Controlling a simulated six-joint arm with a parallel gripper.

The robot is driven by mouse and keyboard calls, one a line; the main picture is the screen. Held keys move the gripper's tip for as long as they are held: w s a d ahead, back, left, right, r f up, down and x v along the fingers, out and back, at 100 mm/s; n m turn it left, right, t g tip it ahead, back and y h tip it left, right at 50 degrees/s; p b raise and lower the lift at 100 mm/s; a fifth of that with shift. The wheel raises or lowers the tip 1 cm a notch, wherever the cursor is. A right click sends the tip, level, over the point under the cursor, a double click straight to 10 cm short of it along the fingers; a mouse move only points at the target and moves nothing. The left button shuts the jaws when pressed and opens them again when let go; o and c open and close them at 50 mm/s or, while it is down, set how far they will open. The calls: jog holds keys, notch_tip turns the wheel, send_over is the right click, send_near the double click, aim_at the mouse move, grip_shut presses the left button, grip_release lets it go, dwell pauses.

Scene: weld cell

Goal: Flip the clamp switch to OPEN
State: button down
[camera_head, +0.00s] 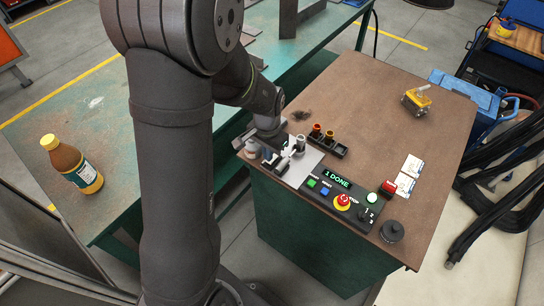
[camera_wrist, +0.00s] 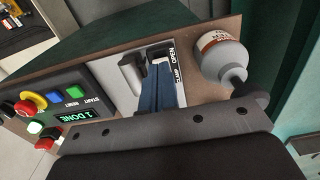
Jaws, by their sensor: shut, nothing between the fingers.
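The clamp switch plate (camera_wrist: 111,83) is a light grey panel with a black label (camera_wrist: 179,62) reading OPEN and CLAMP in the wrist view. A grey upright part (camera_wrist: 131,73) stands on it, beside my fingers; I cannot tell for sure whether it is the switch lever or which way it is set. My gripper (camera_wrist: 159,80) has blue fingers, shut and empty, close over the plate between the grey part and the label. I cannot tell whether they touch anything. In the head view the plate (camera_head: 307,165) lies at the bench's near left corner, partly hidden by my arm.
A control panel (camera_head: 328,181) showing "1 DONE" adjoins the plate, with a red emergency stop (camera_head: 343,201). A white bottle (camera_wrist: 221,57) stands close to the label. A black tray (camera_head: 327,146) lies behind the plate. A yellow device (camera_head: 417,99) sits farther back. The bench middle is clear.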

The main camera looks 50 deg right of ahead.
jog(key=shift+f, duration=1)
dwell(0.3)
jog(key=shift+r, duration=3.55)
jog(key=shift+f, duration=0.1)
jog(key=shift+f, duration=3.5)
jog(key=shift+r, duration=0.1)
